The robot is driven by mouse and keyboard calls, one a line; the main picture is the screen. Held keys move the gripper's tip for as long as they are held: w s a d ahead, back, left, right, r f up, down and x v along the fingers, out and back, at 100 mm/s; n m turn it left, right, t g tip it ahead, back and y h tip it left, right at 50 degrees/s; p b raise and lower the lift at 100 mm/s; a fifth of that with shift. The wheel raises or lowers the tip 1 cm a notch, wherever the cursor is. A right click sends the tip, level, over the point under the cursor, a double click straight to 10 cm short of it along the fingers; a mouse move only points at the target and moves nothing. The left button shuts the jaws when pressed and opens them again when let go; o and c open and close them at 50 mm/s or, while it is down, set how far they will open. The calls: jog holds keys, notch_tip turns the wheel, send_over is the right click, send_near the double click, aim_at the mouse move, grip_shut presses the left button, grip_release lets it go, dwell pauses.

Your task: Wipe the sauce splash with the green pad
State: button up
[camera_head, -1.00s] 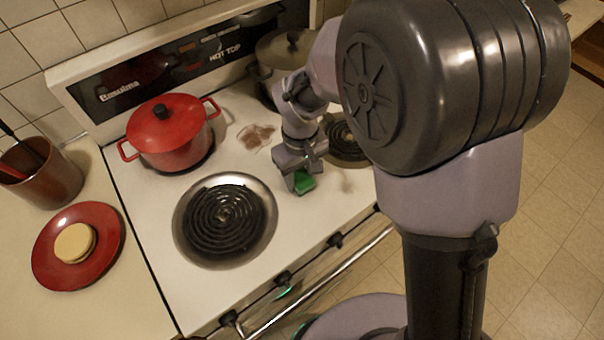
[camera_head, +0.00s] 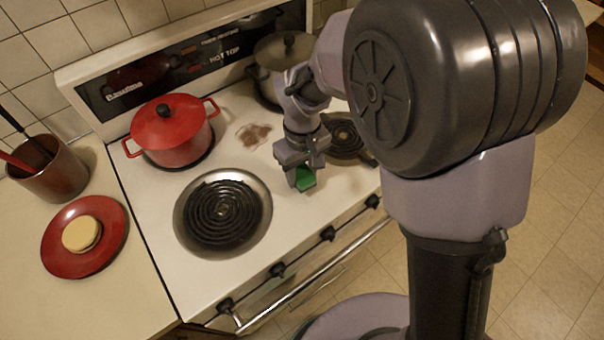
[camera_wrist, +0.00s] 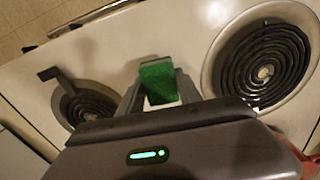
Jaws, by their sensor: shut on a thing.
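The green pad (camera_head: 305,178) is held in my gripper (camera_head: 301,180), low over the white stove top between the burners. In the wrist view the green pad (camera_wrist: 158,82) sits between the two fingers of my gripper (camera_wrist: 160,92), which are shut on it. I cannot tell whether the pad touches the surface. The sauce splash (camera_head: 254,136) is a brownish-red smear on the stove top, behind and left of my gripper, right of the red pot. The splash does not show in the wrist view.
A red lidded pot (camera_head: 172,130) stands on the back left burner. A grey lidded pot (camera_head: 283,62) stands at the back right. The front left coil burner (camera_head: 223,210) and the right coil burner (camera_head: 345,141) are bare. A red plate (camera_head: 60,262) and a utensil crock (camera_head: 50,170) are on the left counter.

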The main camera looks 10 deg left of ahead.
aim_at(303, 173)
jog(key=shift+r+p, duration=1.55)
jog(key=shift+r, duration=0.65)
